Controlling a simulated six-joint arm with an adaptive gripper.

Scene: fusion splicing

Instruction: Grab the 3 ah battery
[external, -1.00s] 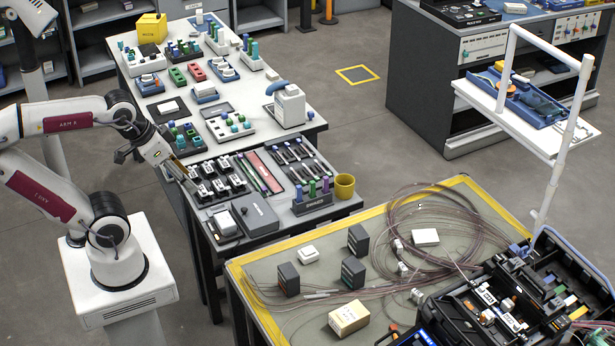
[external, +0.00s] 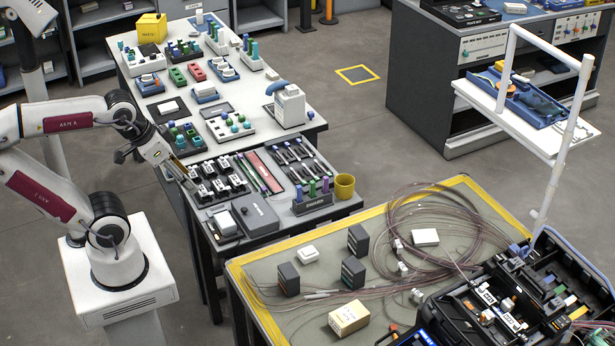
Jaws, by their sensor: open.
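My gripper (external: 188,182) hangs tilted down over the left edge of the near tool bench, at a tray of black and white blocks (external: 218,180). It is open. I cannot tell whether its tips touch a block or stay above it. No label reading 3 Ah can be made out at this size, so I cannot tell which thing is the 3 Ah battery. The gripper hides part of the tray's left side.
A dark grey case (external: 255,213) lies in front of the tray, with a red strip (external: 263,171) to the tray's right. A yellow cup (external: 344,186) stands at the bench corner. The yellow-edged table (external: 240,268) holds dark boxes (external: 288,279), coiled fibre and an open toolcase.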

